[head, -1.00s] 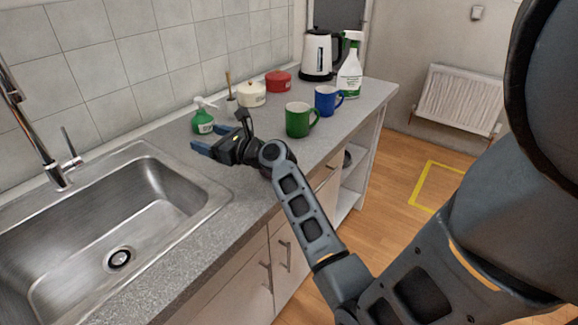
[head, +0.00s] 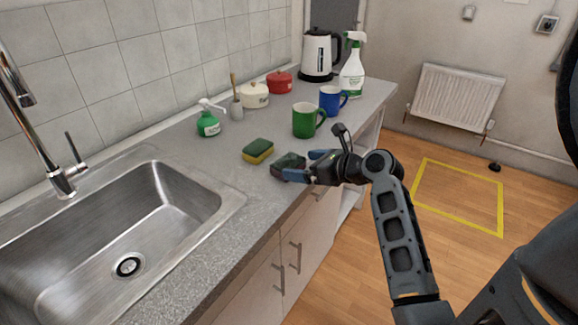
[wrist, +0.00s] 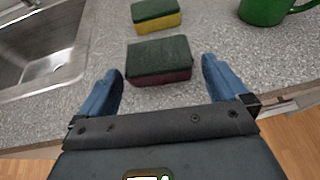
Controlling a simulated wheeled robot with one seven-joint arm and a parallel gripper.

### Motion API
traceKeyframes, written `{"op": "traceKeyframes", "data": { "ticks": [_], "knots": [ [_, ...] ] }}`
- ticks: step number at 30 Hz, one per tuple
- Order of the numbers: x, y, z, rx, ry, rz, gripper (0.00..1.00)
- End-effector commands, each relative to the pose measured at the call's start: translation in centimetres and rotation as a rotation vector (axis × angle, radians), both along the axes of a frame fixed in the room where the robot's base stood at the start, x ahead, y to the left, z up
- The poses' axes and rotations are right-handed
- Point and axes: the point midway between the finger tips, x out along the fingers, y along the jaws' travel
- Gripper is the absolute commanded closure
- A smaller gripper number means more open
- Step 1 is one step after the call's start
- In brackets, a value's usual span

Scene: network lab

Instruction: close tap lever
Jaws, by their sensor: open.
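The tap (head: 35,130) stands at the left behind the steel sink (head: 215,222) in the head view. Its lever (head: 74,147) is raised and tilts up from the tap's base. I cannot tell whether water runs. My gripper (head: 302,167) is at the counter's front edge, well to the right of the sink and tap. In the wrist view my gripper (wrist: 162,88) is open, with a dark green and maroon sponge (wrist: 159,60) just ahead between its blue fingers. The sponge also shows in the head view (head: 287,163).
A green-yellow sponge (head: 257,150) lies beside the dark one. A green soap bottle (head: 208,123), green mug (head: 305,120), blue mug (head: 330,99), pots, spray bottle (head: 352,72) and kettle (head: 318,55) stand further back. The counter (head: 180,135) between sink and soap bottle is clear.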

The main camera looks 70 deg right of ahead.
Motion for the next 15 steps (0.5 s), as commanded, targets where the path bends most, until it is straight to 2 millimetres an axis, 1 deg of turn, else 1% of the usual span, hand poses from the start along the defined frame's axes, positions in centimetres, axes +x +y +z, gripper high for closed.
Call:
{"op": "traceKeyframes", "data": {
  "ticks": [5,9,12,15],
  "knots": [
    [1.8,-0.5,-0.3,0.000,0.000,0.000,0.00],
    [3.8,-1.1,-0.9,-0.001,-0.001,0.000,0.00],
    [4.7,-1.4,-1.4,-0.001,-0.001,0.000,0.00],
    [5.2,-1.6,-1.7,-0.002,-0.001,-0.001,0.00]
  ]
}}
